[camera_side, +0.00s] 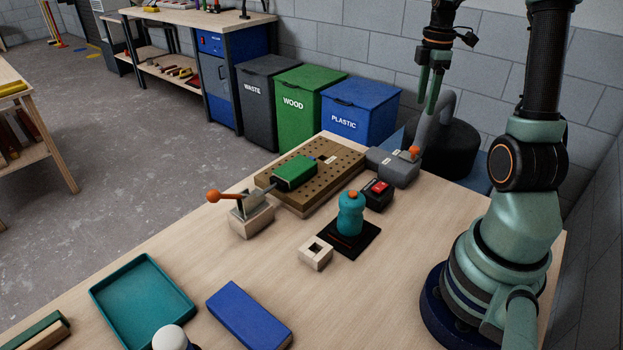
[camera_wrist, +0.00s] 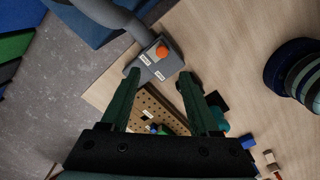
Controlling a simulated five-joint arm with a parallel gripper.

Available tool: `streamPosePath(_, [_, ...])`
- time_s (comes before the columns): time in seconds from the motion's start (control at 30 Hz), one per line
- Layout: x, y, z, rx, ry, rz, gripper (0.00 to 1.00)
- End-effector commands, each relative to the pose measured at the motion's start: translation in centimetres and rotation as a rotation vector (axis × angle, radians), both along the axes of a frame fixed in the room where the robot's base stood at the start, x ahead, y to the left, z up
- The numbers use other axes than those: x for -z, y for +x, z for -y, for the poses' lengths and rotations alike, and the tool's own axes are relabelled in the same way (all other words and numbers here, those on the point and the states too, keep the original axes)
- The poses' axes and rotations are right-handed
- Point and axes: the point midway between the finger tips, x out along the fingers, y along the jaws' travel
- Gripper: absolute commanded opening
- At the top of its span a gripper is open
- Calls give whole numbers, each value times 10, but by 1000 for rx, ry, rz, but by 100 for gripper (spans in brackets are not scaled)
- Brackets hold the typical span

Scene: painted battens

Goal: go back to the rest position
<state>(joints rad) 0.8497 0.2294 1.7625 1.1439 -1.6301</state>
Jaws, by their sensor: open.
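My gripper (camera_side: 431,88) is raised at the back right of the bench, above and behind the grey machine with an orange knob (camera_side: 394,165). Its two green fingers are apart with nothing between them. In the wrist view my gripper (camera_wrist: 158,77) spreads over the perforated board (camera_wrist: 153,112), with the grey machine (camera_wrist: 156,62) just beyond the fingertips. In the side view a green block (camera_side: 296,172) lies on the perforated board (camera_side: 331,181), beside the orange-handled toggle clamp (camera_side: 248,215). My gripper touches none of these.
A teal bottle-shaped thing (camera_side: 350,214) stands on a black pad, near a red-button box (camera_side: 378,194) and a pale holed block (camera_side: 316,253). A blue block (camera_side: 247,314) and a teal tray (camera_side: 143,302) lie at the front. Bins (camera_side: 360,110) stand behind the bench.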

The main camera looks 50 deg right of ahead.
Motion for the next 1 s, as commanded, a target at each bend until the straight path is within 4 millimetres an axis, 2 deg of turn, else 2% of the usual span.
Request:
streamPosePath(0.07, [-3, 4, -7, 8, -7, 7, 62])
streamPosePath(0.17, [-14, 16, -30, 54, -30, 35, 62])
streamPosePath(0.27, [-29, 31, -69, 137, -57, 87, 62])
streamPosePath(0.4, [-46, 44, -134, 279, -67, 187, 62])
streamPosePath(0.6, [-59, 41, -220, 489, -3, 337, 62])
streamPosePath(0.7, [-60, 33, -256, 584, 56, 395, 62])
streamPosePath(0.83, [-59, 23, -288, 682, 133, 442, 62])
streamPosePath(1.0, [-57, 16, -306, 751, 191, 464, 62])
